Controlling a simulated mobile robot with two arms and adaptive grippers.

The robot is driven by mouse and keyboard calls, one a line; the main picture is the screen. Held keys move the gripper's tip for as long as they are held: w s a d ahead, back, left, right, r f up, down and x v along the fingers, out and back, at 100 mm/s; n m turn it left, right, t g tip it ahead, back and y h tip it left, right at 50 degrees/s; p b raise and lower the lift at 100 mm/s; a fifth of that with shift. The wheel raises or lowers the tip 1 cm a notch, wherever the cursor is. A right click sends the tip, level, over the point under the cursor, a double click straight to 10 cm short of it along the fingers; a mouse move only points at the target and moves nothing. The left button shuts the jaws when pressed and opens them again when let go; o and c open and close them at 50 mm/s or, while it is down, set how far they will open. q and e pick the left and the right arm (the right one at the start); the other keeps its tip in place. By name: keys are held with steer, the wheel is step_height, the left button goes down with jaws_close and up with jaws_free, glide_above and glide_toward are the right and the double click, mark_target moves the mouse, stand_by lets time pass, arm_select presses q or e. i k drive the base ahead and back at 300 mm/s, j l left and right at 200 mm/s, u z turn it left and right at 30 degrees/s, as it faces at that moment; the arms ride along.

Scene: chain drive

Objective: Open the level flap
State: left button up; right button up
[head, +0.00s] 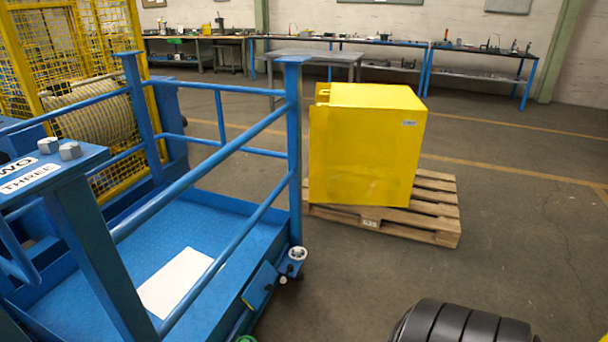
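No part is labelled as the level flap, and I cannot tell for certain which part it is. A small blue plate (260,285) sits at the near right corner of the blue railed platform (225,228). It looks like a flap or cover, and I cannot tell if it is open or shut. A light round fitting (297,254) is beside it at the foot of the corner post (293,150). Neither of my grippers shows in the head view.
Blue rails (200,172) cross in front of the platform. A yellow box (365,145) stands on a wooden pallet (435,215). A black ribbed object (455,325) is at the bottom right. Workbenches (370,42) line the back wall.

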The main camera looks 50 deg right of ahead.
mark_target(261, 283)
steer(key=z, duration=1.35)
